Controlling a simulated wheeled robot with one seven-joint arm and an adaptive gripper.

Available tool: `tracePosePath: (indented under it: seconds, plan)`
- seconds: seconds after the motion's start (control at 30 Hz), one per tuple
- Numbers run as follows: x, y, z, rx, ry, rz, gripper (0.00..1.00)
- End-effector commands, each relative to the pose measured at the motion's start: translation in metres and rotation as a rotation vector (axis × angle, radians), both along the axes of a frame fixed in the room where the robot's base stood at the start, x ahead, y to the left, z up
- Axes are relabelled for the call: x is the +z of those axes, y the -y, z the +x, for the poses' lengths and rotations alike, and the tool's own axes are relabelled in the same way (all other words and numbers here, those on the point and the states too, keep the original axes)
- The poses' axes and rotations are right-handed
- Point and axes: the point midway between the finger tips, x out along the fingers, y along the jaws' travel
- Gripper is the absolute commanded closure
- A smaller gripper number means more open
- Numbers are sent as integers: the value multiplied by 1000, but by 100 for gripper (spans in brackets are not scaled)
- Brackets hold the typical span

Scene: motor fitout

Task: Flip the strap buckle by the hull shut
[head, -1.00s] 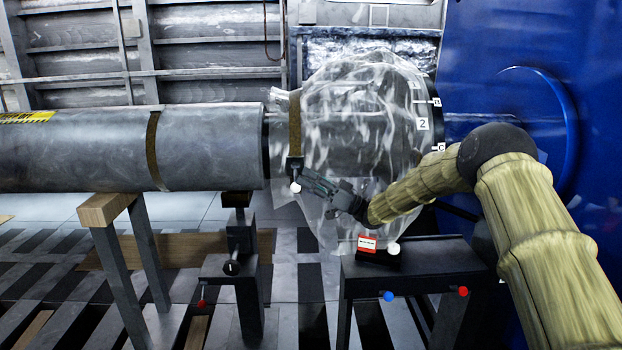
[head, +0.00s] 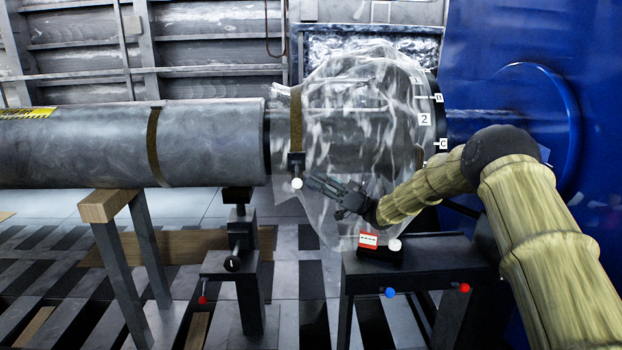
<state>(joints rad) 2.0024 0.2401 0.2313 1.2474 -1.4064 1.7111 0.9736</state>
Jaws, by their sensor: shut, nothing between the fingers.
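The strap (head: 296,120) is a brown band around the left end of the clear plastic wrap (head: 350,130). Its buckle (head: 296,160) is a dark piece low on the band, with a white ball knob (head: 297,183) at its lower end. My gripper (head: 312,181) is shut and empty. Its tips point left, a little to the right of the white knob, with a small gap visible between them in the picture. Whether the buckle lever is fully closed I cannot tell. The blue hull (head: 490,60) stands on the right.
A grey cylinder (head: 80,145) with another brown band lies to the left, above a wood-topped trestle (head: 105,205).

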Motion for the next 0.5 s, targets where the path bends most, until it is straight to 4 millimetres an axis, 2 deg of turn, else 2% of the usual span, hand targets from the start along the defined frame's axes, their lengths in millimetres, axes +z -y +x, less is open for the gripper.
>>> tracePosePath:
  seconds: [0.03,0.2,0.5]
  plan:
    - [-8,9,1,-2,0,0,100]
    - [-21,34,2,-2,2,-1,100]
    - [-34,60,4,-1,2,1,100]
